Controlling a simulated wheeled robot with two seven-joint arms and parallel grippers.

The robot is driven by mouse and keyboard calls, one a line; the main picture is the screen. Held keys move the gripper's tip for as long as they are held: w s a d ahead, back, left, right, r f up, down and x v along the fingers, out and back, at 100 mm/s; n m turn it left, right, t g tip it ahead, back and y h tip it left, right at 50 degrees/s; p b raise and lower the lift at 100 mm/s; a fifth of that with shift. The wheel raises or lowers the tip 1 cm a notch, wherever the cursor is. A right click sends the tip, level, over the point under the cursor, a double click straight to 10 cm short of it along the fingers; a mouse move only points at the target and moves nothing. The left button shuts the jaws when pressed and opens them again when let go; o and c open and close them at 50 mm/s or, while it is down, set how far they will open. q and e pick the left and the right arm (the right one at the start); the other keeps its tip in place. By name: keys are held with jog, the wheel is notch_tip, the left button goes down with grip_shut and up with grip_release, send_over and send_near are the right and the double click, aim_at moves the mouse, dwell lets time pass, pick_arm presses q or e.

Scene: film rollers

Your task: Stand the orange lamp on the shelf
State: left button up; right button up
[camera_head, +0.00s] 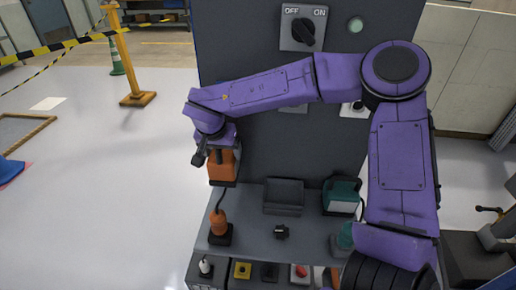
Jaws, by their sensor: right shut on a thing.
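The orange lamp (223,166) is a boxy orange body with a dark base, roughly upright. My right gripper (212,150) is shut on its top, at the end of the purple arm reaching across from the right. The fingers partly hide the lamp's upper part. The grey shelf (262,225) juts from the dark panel. The lamp's base shows at the shelf's back left corner; I cannot tell whether it touches. My left gripper is not in view.
On the shelf are an orange oil can (219,223) at the left, a dark grey bin (284,197), a small black part (281,232), a teal lamp (341,196) and a teal can (346,236). The dark panel (270,140) rises behind.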

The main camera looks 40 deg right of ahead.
aim_at(231, 173)
jog(key=f, duration=0.4)
jog(key=shift+s+f, duration=0.3)
jog(key=s, duration=0.1)
jog(key=s+f, duration=0.1)
jog(key=s, duration=0.1)
jog(key=shift+f+b, duration=0.3)
jog(key=w+f, duration=0.2)
jog(key=f, duration=0.1)
jog(key=shift+w+f, duration=0.15)
jog(key=shift+w, duration=0.15)
jog(key=o, duration=1.7)
jog(key=shift+s, duration=0.2)
jog(key=shift+o, duration=0.7)
jog(key=shift+s+r, duration=0.3)
jog(key=shift+w+a+r, duration=0.1)
jog(key=shift+w+r, duration=0.05)
jog(key=shift+r, duration=0.05)
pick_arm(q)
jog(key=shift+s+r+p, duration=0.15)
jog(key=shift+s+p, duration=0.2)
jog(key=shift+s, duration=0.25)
pick_arm(e)
jog(key=v, duration=1.1)
jog(key=shift+r, duration=0.2)
